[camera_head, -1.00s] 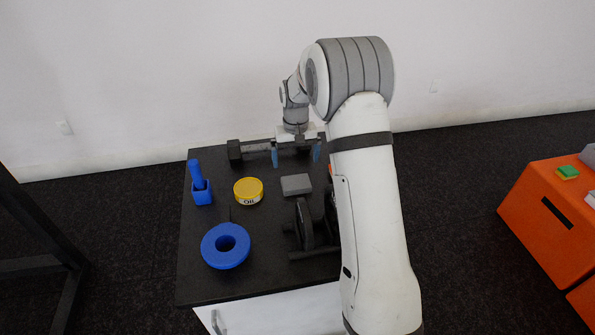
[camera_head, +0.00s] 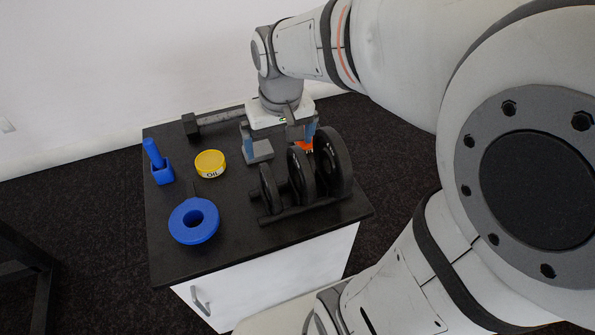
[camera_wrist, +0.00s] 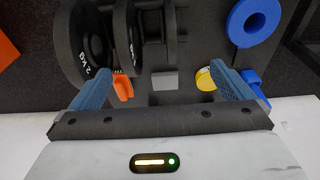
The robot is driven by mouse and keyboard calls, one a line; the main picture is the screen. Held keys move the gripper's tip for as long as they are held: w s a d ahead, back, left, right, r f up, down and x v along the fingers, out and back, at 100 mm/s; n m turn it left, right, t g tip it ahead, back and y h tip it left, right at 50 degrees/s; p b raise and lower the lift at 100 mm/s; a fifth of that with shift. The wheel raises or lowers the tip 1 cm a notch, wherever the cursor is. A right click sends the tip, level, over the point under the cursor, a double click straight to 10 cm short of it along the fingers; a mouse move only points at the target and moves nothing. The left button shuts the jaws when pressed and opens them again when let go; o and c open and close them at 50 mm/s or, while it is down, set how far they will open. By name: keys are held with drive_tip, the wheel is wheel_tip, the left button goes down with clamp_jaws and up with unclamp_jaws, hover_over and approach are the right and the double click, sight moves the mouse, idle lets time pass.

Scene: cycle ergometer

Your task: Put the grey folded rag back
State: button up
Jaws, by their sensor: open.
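The grey folded rag (camera_head: 258,151) lies on the black top of the cabinet, between the oil tin and the weight plates. In the wrist view, the rag (camera_wrist: 164,82) appears as a small grey block between the fingers. My gripper (camera_head: 280,142) is open above it, fingers pointing down, with the left finger partly covering the rag in the head view. In the wrist view my gripper (camera_wrist: 162,84) has blue fingers spread wide, with nothing held. A darker rectangular patch (camera_wrist: 168,99) shows near the rag; I cannot tell what it is.
Black weight plates (camera_head: 305,172) stand in a rack close to the right, with an orange object (camera_head: 304,146) beside them.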

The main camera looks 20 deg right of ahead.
drive_tip(key=s+f, duration=0.1)
drive_tip(key=s, duration=0.8)
drive_tip(key=shift+s+d+f+t, duration=0.15)
drive_tip(key=shift+d+f+t, duration=0.1)
drive_tip(key=shift+d+t, duration=0.05)
